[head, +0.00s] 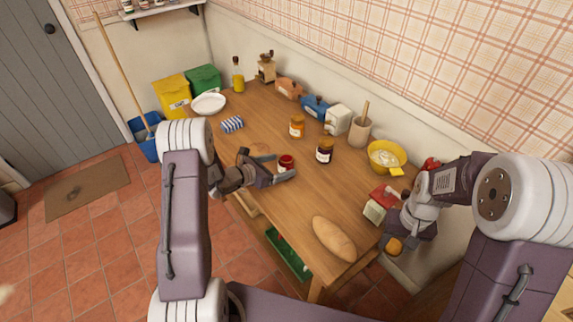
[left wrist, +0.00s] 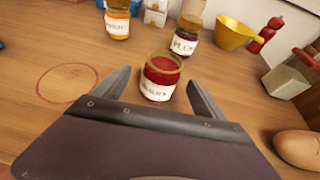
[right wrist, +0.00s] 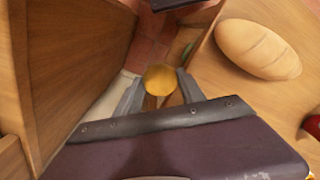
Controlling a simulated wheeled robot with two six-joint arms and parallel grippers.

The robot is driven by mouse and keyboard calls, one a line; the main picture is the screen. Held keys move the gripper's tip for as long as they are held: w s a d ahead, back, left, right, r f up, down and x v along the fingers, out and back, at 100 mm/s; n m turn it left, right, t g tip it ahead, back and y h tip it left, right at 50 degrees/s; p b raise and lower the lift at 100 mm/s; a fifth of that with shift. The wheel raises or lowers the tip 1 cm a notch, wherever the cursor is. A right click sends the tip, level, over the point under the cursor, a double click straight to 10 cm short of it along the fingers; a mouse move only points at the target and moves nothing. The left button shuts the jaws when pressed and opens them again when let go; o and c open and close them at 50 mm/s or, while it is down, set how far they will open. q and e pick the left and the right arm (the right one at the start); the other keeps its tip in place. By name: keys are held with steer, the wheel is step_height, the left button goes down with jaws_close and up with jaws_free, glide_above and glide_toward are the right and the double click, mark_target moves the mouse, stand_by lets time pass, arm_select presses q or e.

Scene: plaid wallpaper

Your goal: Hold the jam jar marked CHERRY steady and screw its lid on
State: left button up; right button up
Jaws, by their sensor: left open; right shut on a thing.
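The red jam jar (head: 286,162) stands upright and lidless on the wooden table. In the left wrist view the jar (left wrist: 160,82) has a white label, partly hidden behind my gripper, so I cannot read it all. My left gripper (head: 279,167) is open, low over the table, with its fingertips on either side of the jar; a gap shows at each side in the left wrist view (left wrist: 160,80). My right gripper (head: 396,241) is shut on a round golden lid (right wrist: 160,79), beyond the table's front right edge.
A dark jar (head: 324,151) and an orange jar (head: 297,126) stand behind the red one. A faint ring (left wrist: 67,83) marks the table left of it.

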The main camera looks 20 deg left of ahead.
mark_target(292, 162)
arm_select(q)
steer(key=shift+w+d+f, duration=0.3)
steer(key=shift+w+d, duration=0.05)
steer(key=shift+w, duration=0.2)
steer(key=x, duration=0.5)
steer(key=shift+d+f, duration=0.15)
arm_select(e)
steer(key=shift+r, duration=0.1)
arm_select(q)
jaws_close()
